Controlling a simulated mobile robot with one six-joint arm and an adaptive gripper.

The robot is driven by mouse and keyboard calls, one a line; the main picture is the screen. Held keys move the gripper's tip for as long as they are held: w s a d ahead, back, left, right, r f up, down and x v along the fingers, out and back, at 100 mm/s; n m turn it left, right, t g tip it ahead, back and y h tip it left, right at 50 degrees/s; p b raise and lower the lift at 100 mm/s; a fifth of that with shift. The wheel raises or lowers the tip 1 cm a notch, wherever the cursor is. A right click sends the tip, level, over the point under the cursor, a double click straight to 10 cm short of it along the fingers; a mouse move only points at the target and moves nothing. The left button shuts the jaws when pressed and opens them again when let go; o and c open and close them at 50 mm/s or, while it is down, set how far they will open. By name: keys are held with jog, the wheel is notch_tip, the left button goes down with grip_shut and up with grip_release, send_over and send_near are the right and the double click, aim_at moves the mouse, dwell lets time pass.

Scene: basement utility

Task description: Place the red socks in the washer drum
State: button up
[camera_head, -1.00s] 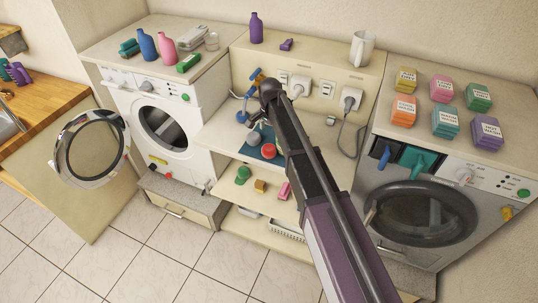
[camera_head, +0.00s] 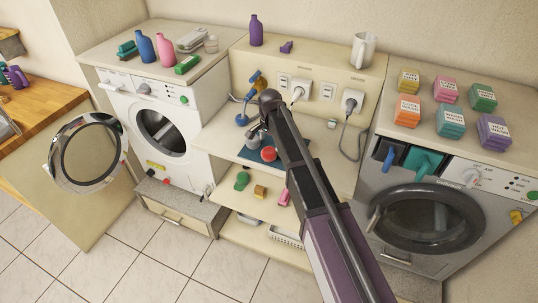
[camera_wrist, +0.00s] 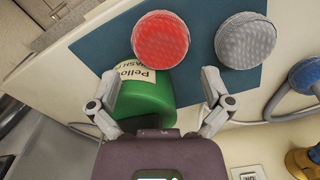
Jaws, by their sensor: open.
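The red socks, a round red bundle (camera_head: 269,153), lie on a blue mat (camera_head: 244,153) on the shelf between the machines. They also show in the wrist view (camera_wrist: 160,40), near a grey round bundle (camera_wrist: 245,40). My gripper (camera_wrist: 158,84) is open, its fingers spread on either side of a green labelled container (camera_wrist: 150,103); I cannot tell whether they touch it. The red socks lie beyond the fingertips. In the head view my arm hides most of the gripper. The white washer (camera_head: 120,103) stands at left, its round door (camera_head: 87,152) swung open beside the dark drum opening (camera_head: 160,132).
A grey front-loading machine (camera_head: 400,250) with a closed door stands at right, with several coloured boxes on top. Bottles stand on the washer. Plugs and cables (camera_head: 350,140) are near my arm. Small items lie on a lower shelf (camera_head: 262,207). The floor in front is clear.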

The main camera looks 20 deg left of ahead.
aim_at(269, 150)
jog(key=shift+f, duration=0.15)
jog(key=shift+s+a+f+b, duration=0.1)
jog(key=shift+s+f+b, duration=0.05)
jog(key=shift+f+b, duration=2.4)
jog(key=shift+r, duration=0.1)
jog(key=c, duration=1)
jog(key=shift+c, duration=0.2)
jog(key=shift+r, duration=0.15)
notch_tip(269, 150, up, 3)
jog(key=p, duration=0.3)
jog(key=shift+r+p, duration=0.2)
jog(key=shift+p, duration=0.1)
jog(key=s+d, duration=0.2)
jog(key=s, duration=0.2)
jog(key=s+d+r+p, duration=0.1)
jog(key=s+d, duration=0.2)
jog(key=s, duration=0.2)
jog(key=s+d, duration=0.3)
jog(key=s, duration=0.1)
jog(key=shift+s+r, duration=0.15)
jog(key=shift+s, duration=0.25)
